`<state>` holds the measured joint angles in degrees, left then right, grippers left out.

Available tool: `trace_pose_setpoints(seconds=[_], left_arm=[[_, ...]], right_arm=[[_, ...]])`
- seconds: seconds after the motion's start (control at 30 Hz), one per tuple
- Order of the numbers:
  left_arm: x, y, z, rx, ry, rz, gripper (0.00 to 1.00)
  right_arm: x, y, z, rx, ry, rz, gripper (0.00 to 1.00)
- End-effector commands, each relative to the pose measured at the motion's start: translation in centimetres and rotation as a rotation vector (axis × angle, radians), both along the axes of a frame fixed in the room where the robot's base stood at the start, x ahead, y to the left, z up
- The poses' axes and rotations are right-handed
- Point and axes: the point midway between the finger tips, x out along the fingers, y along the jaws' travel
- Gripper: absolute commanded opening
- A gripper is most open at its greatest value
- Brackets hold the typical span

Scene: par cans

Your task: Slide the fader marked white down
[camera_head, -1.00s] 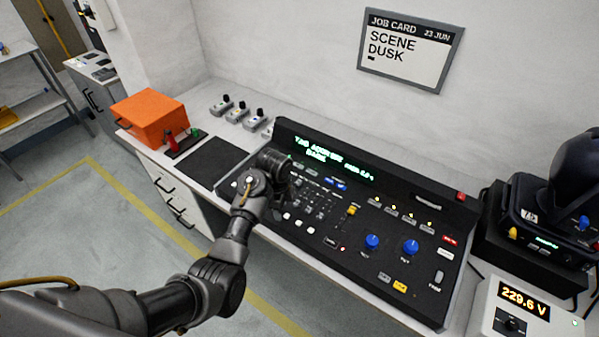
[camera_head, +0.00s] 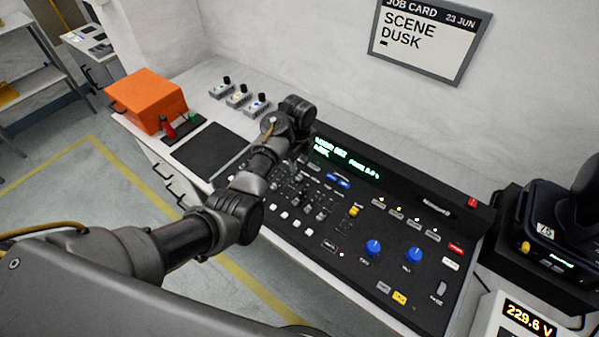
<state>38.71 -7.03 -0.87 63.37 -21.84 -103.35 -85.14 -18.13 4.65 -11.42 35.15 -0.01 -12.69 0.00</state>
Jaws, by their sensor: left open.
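A black lighting console (camera_head: 345,235) stands on the bench, with a bank of small faders (camera_head: 305,195) left of its middle. The fader labels are too small to read, so I cannot tell which one is marked white. My left arm reaches in from the left over the console's left end. My left gripper (camera_head: 298,152) is open beside the upper left of the fader bank, mostly hidden by its own wrist. I cannot tell whether it touches a fader. The arm covers the left part of the console. My right gripper is out of view.
An orange case (camera_head: 148,98), a black mat (camera_head: 206,150) and several small switch boxes (camera_head: 239,97) lie left of the console. Blue knobs (camera_head: 413,256) and a yellow-capped fader (camera_head: 354,211) are on its right half. A lamp (camera_head: 570,215) and a voltage meter (camera_head: 520,320) stand at right.

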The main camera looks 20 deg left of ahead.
Motion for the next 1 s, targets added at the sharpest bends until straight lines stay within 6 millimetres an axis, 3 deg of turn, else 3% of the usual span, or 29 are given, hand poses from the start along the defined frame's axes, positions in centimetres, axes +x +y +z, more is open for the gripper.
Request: trace_pose_setpoints(seconds=[0.2, 0.4, 0.8, 1.0], left_arm=[[0.0, 0.0, -4.1, 0.002, 0.003, -0.001, 0.42], [0.0, -0.1, -6.5, 0.0, 0.001, -0.002, 0.42], [0.1, -0.2, -7.3, 0.001, -0.001, -0.002, 0.42], [0.1, -0.2, -7.3, 0.001, -0.001, -0.002, 0.17]], right_arm=[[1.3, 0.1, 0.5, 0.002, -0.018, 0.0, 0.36], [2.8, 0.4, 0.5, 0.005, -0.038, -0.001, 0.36], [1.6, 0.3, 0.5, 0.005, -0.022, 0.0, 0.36], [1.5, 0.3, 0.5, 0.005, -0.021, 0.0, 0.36]])
